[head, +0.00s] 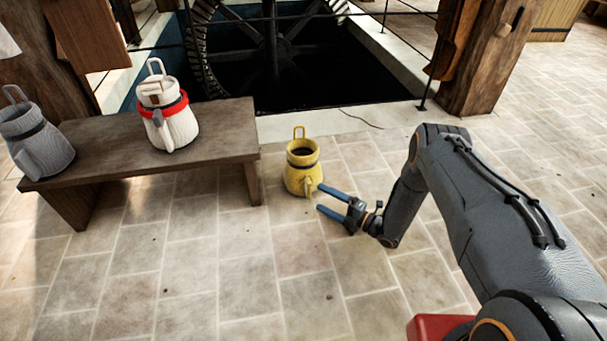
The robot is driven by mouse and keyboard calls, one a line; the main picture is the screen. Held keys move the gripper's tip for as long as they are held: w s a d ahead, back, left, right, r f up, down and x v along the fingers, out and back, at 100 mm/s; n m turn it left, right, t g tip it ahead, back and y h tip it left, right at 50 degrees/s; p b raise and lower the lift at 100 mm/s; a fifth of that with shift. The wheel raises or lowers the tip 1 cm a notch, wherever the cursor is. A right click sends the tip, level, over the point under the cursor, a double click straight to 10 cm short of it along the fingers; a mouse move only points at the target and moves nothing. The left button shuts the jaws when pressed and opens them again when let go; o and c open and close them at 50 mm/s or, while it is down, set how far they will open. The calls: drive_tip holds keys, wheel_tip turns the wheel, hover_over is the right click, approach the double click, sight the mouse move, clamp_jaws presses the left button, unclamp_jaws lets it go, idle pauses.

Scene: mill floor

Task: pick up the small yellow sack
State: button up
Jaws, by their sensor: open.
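The small yellow sack (297,174) looks like a rounded yellow vessel with a dark band, a dark open top, a loop at the top and a flap at its side. It stands upright on the tiled floor, just right of the bench. My gripper (321,199) is open, with its two blue fingers pointing left towards the sack's lower right side. The fingertips are very close to the sack in the picture. I cannot tell whether they touch it. Nothing shows between the fingers.
A wooden bench (225,135) at left bears a white sack with a red band (178,128) and a grey sack (38,140). Behind is a dark wheel pit (330,70) with thin rails. A wooden post (487,70) stands at right. The front floor is clear.

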sight(310, 193)
drive_tip(key=b+x, duration=0.4)
drive_tip(key=x, duration=0.3)
drive_tip(key=shift+w+a+f, duration=0.15)
drive_tip(key=c, duration=1.3)
